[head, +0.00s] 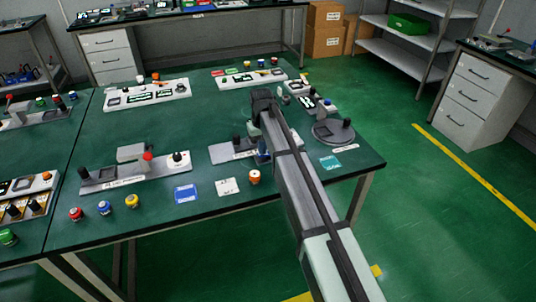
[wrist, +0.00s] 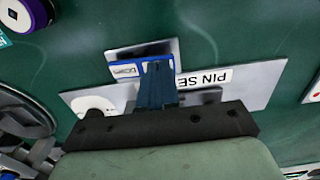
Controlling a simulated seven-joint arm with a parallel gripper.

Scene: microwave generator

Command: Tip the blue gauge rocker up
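A grey metal plate fixture (head: 232,152) lies on the green bench under the end of my arm. In the wrist view the plate (wrist: 258,85) carries a white label reading "PIN SE", partly covered. A blue piece with a white lettered face (wrist: 125,70) sits on a grey block at the plate's far edge; it looks like the blue gauge rocker, but I cannot be sure. My gripper (wrist: 158,75) shows as narrow dark blue fingers close together, overlapping that blue piece. Whether they touch it is hidden. In the head view a bit of blue shows beside my arm's end.
A round grey base with a black knob (head: 333,132) stands right of my arm. A fixture with a red knob (head: 148,157) stands left. A blue card (head: 186,194), a white card (head: 228,187) and an orange-topped button (head: 254,177) lie along the front. Other panels stand behind.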

